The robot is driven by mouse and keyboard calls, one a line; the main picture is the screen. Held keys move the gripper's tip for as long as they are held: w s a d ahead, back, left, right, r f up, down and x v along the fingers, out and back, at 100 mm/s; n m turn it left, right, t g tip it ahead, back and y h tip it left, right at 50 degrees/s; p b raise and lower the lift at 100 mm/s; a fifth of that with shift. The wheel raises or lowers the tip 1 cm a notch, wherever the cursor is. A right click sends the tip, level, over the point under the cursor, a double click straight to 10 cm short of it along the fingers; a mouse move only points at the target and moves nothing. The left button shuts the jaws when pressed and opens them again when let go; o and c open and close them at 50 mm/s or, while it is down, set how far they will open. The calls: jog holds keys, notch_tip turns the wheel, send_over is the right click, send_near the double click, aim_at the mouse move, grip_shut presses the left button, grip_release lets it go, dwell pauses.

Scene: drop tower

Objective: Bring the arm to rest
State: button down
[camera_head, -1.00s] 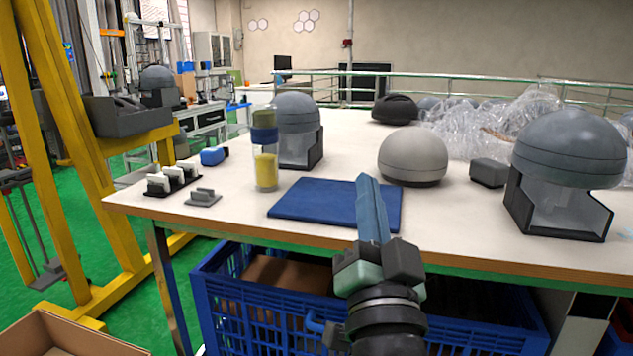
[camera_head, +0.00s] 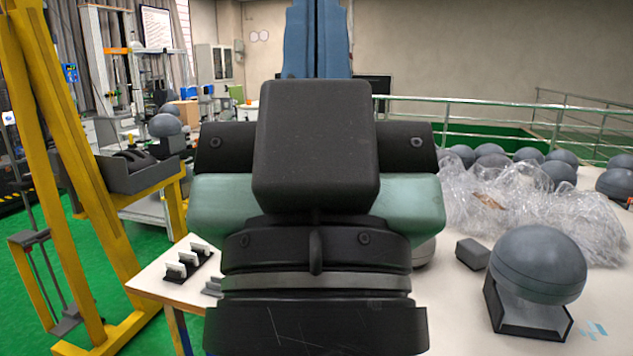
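My gripper (camera_head: 318,40) fills the middle of the head view, very close to the camera and pointing up. Its blue fingers run to the top edge, and their tips are out of frame. I cannot tell whether there is a gap between them or anything held. My dark wrist hides most of the white table (camera_head: 465,325) and what stands in its middle.
On the table stand a grey dome on a dark stand (camera_head: 538,265), a small dark block (camera_head: 473,253), clear plastic wrap (camera_head: 530,215) and a rack with white pieces (camera_head: 187,262). A yellow frame (camera_head: 75,170) rises at the left. A green railing (camera_head: 520,120) runs behind.

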notch_tip(320, 180, up, 19)
jog(key=p, duration=1.6)
jog(key=shift+f, duration=0.1)
